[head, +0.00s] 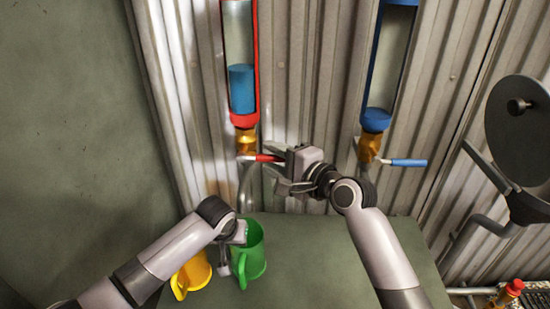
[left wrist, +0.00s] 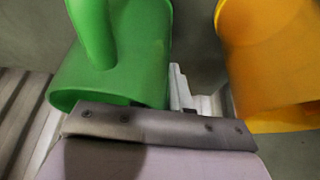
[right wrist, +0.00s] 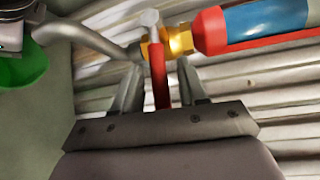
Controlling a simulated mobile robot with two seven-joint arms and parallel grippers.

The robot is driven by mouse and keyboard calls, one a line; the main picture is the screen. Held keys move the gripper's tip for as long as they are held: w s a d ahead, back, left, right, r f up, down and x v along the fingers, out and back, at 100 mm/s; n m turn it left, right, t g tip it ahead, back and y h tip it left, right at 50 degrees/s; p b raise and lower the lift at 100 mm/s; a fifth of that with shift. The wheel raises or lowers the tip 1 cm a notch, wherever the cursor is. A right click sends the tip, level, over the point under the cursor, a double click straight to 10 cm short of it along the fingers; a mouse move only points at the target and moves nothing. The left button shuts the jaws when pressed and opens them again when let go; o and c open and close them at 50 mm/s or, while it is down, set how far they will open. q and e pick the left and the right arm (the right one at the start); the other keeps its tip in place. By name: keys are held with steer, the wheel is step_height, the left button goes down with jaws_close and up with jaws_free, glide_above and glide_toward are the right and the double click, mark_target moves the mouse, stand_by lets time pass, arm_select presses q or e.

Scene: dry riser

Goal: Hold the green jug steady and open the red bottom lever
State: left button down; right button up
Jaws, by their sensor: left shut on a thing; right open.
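The green jug (head: 256,250) stands on the grey-green surface below the left tube, with its mouth upward. The jug also shows in the left wrist view (left wrist: 140,55). The red bottom lever (head: 267,158) sticks out to the right from the brass valve (head: 246,141) under the red-rimmed tube. My right gripper (head: 274,166) is open, with its fingers on either side of the lever. In the right wrist view the lever (right wrist: 158,78) lies between the fingertips.
A yellow jug (head: 194,274) stands close to the left of the green one. A grey spout (head: 246,188) hangs below the valve. A blue lever (head: 408,162) under a blue-rimmed tube (head: 376,118) is to the right. Corrugated metal stands behind; the surface right of the green jug is clear.

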mark_target(267, 156)
jaws_close()
steer(key=shift+r, duration=0.1)
steer(key=shift+a+r+n+g+h, duration=0.15)
steer(key=shift+r+n+g+h, duration=0.2)
steer(key=shift+r+n+h, duration=0.25)
steer(key=shift+a+r+n+g+h, duration=0.15)
steer(key=shift+r+n+g+h, duration=0.2)
steer(key=shift+r+n+h, duration=0.25)
steer(key=shift+a+r+n+g+h, duration=0.3)
steer(key=shift+r+n+h, duration=0.2)
steer(key=shift+h, duration=0.2)
steer(key=shift+a+r+n+g+h, duration=0.3)
steer(key=shift+r+n+h, duration=0.15)
steer(key=shift+h, duration=0.25)
jaws_free()
